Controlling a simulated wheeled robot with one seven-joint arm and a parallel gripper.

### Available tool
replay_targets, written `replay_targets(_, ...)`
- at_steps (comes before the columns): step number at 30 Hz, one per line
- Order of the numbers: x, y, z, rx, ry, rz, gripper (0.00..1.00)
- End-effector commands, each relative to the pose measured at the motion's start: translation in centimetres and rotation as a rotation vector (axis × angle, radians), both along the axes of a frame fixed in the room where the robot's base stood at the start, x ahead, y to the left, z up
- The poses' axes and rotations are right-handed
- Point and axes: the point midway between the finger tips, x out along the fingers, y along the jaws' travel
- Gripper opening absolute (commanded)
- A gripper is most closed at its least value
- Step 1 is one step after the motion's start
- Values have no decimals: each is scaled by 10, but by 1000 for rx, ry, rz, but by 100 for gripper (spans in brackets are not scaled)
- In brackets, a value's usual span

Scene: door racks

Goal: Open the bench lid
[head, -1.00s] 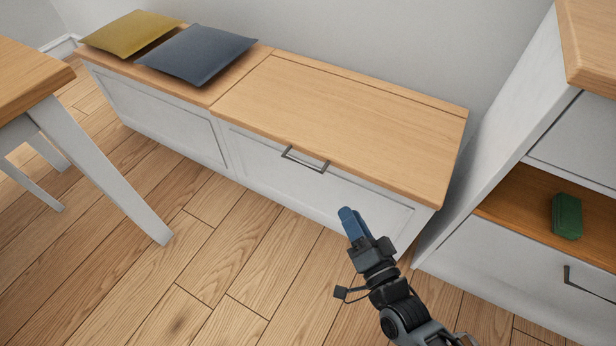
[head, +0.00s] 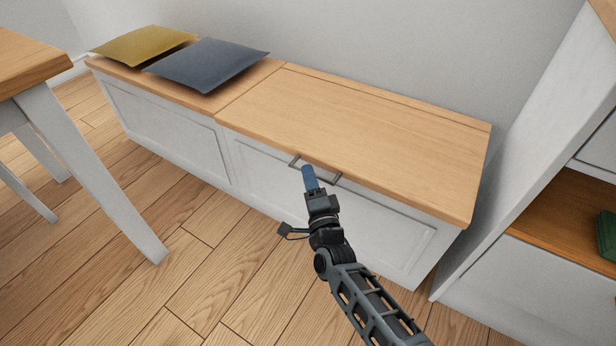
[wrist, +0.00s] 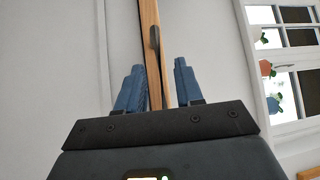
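The bench (head: 330,215) is white with a wooden top. Its right-hand lid (head: 370,125) lies flat and closed, with a dark metal handle (head: 334,178) at its front edge. My gripper (head: 308,175) is at the handle in the head view and hides the handle's middle. In the wrist view, my gripper's two blue fingers (wrist: 156,88) are apart, with the lid's wooden edge (wrist: 149,30) and the dark handle (wrist: 155,38) showing between and beyond them. I cannot tell whether the fingers touch the handle.
A yellow cushion (head: 145,45) and a grey-blue cushion (head: 207,65) lie on the bench's left part. A wooden table (head: 30,60) stands at left. A white shelf unit (head: 530,270) stands close to the bench's right end. The lid's top is clear.

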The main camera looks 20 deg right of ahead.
Motion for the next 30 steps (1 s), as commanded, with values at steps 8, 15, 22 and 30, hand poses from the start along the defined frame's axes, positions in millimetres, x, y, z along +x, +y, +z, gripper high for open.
replay_targets(8,19,-3,2,0,1,0,36)
replay_targets(15,20,-3,3,0,1,0,35)
replay_targets(22,19,-3,3,0,1,0,13)
replay_targets(30,19,-3,2,0,1,0,0)
